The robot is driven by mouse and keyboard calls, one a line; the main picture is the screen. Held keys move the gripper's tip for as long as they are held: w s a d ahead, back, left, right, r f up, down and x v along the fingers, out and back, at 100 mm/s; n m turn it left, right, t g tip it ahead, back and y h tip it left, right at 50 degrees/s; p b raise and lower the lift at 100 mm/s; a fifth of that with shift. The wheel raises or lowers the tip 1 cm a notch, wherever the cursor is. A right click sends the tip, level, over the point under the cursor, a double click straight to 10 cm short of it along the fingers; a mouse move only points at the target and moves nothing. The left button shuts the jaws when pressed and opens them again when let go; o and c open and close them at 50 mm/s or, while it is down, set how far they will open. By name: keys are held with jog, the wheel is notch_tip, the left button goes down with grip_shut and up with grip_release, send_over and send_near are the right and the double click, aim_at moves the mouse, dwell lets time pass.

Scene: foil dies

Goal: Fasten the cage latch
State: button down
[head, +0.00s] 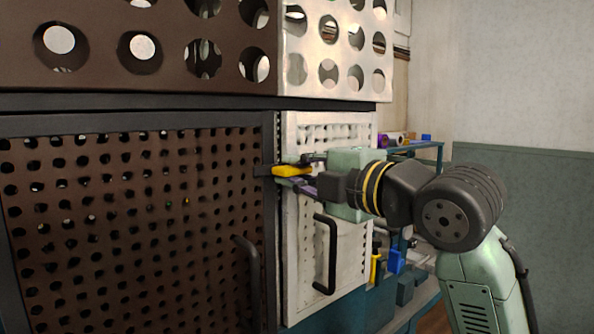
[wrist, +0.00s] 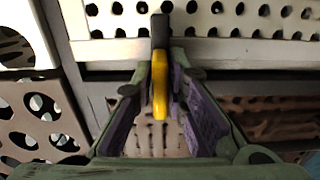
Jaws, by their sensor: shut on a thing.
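The cage latch (head: 290,171) has a yellow handle at the seam between the brown perforated door (head: 130,220) and the white perforated door (head: 300,235). A dark bracket (head: 264,171) sits beside it on the brown door's dark frame. My gripper (head: 308,178) reaches in from the right at the latch. In the wrist view the yellow handle (wrist: 159,85) lies between the purple-lined fingers of my gripper (wrist: 160,75), which is shut on it. A dark piece (wrist: 160,30) extends beyond the handle. I cannot tell whether the latch is engaged.
A black pull handle (head: 325,255) stands out from the white door below my gripper, and another (head: 247,275) from the brown door. A perforated upper section (head: 335,45) overhangs the doors. A blue shelf (head: 425,148) with small items stands behind my arm.

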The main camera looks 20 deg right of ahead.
jog(key=c, duration=1.7)
grip_release()
jog(key=shift+s, duration=0.1)
jog(key=v, duration=1.1)
jog(key=shift+s+d, duration=0.15)
jog(key=shift+s, duration=0.25)
